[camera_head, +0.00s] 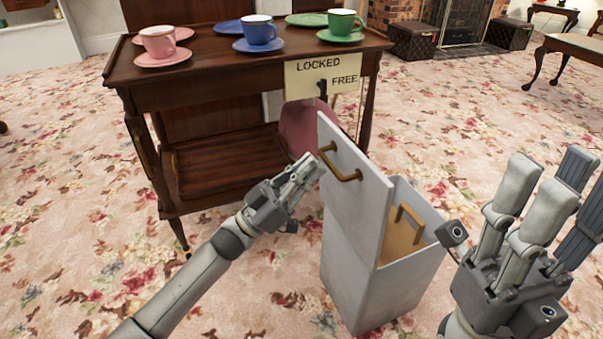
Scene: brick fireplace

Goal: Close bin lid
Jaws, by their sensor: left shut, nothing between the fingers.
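The bin (362,292) is a pale grey box on the carpet. Its lid (352,182) stands up on the left side of the opening, with a brass handle (341,165) on its face. The bin's mouth is uncovered, and a tan interior with a second brass handle (409,222) shows inside. My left gripper (308,172) is shut and empty at the left edge of the lid, by the handle; I cannot tell whether it touches the lid. My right gripper (548,190) is to the right of the bin, apart from it, with its fingers spread and pointing up.
A dark wooden cart (215,85) stands behind the bin, with pink, blue and green cups and saucers on top. A sign (322,75) reading LOCKED and FREE hangs on its front corner. A bench stands at the upper right. Floral carpet (80,230) is clear at left.

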